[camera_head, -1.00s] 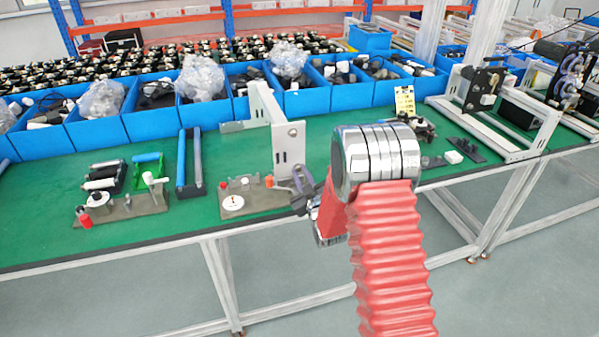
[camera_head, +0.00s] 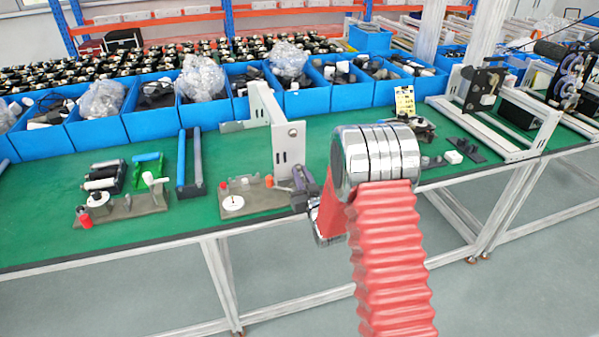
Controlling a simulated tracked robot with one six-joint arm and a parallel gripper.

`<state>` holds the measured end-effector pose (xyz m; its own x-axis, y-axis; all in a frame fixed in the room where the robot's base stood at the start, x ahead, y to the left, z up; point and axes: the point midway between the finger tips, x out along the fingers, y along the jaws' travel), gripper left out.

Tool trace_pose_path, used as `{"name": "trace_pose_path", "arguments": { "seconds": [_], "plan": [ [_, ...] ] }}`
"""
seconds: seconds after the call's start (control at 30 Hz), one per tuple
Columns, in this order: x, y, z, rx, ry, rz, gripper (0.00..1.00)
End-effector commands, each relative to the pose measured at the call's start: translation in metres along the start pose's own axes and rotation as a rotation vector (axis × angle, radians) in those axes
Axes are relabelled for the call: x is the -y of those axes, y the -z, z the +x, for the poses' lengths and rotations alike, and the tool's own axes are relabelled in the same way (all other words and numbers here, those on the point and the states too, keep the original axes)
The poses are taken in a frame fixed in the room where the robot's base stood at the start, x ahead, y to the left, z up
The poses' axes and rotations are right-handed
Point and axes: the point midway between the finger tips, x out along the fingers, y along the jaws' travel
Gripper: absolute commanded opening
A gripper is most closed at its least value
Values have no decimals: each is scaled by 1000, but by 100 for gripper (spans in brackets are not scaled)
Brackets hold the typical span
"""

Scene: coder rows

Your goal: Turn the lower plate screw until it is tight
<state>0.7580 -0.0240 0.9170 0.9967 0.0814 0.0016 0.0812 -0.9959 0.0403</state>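The upright white plate (camera_head: 288,150) stands on the green bench at the front of a white frame. One round screw head (camera_head: 293,132) shows near its upper right edge. The lower plate screw cannot be made out; my gripper is in front of the plate's lower right corner. My dark gripper (camera_head: 300,184) is at that corner, reaching in from the right. Its fingers are small and partly overlap, so whether they are open, shut or touching the screw cannot be told.
A grey fixture base (camera_head: 262,201) with a white disc (camera_head: 233,203) lies left of my gripper. Another fixture (camera_head: 140,205) stands farther left. Blue bins (camera_head: 150,124) line the bench's back. Bare green bench (camera_head: 35,215) lies at far left.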

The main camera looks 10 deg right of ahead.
Motion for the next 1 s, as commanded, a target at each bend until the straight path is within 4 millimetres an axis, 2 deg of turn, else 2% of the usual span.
{"name": "trace_pose_path", "arguments": {
  "seconds": [0.2, 0.53, 1.0],
  "plan": [
    [0, 0, 0, -1, 0, -8, 30],
    [0, 0, -3, 0, 0, -9, 30],
    [0, 0, -29, -1, 0, -9, 30]
  ]
}}
